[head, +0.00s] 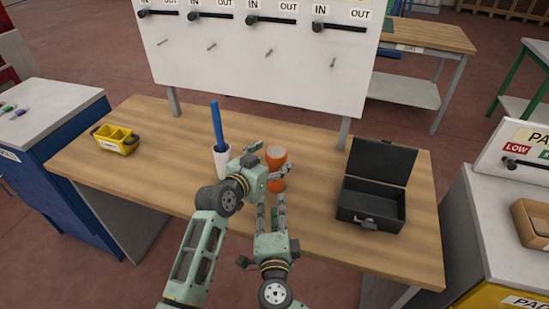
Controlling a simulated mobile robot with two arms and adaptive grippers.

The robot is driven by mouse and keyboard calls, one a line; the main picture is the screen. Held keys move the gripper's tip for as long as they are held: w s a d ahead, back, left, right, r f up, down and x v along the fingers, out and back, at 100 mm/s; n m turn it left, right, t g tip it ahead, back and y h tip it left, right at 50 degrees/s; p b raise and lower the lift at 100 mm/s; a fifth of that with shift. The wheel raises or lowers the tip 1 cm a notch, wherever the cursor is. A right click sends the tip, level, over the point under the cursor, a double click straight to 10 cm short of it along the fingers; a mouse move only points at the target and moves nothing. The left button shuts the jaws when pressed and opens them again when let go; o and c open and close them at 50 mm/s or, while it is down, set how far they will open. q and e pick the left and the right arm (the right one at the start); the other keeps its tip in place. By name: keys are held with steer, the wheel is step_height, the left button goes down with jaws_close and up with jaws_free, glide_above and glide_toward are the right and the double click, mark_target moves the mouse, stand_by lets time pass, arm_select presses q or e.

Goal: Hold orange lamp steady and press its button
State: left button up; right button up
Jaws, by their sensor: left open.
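The orange lamp (276,156) stands upright on the wooden table, with a wide round head and a narrower body below. My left gripper (267,163) is open at the lamp's left side, with one finger on its far side and one on its near side. I cannot tell whether the fingers touch it. My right gripper (272,210) is open and empty just in front of the lamp, its fingers pointing toward the back of the table. The lamp's lower part is partly hidden by the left gripper, and I cannot make out its button.
A white cup (220,160) with a blue stick (216,123) stands close behind my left arm. An open black box (377,182) is at the right, a yellow bin (116,139) at the far left. A white panel (260,52) rises at the back of the wooden table (150,175).

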arm_select(q)
steer(key=shift+x, duration=1.75)
steer(key=shift+c, duration=0.4)
steer(key=c, duration=1.2)
arm_select(e)
steer(key=shift+c, duration=0.3)
arm_select(q)
steer(key=shift+c, duration=0.2)
arm_select(e)
jaws_close()
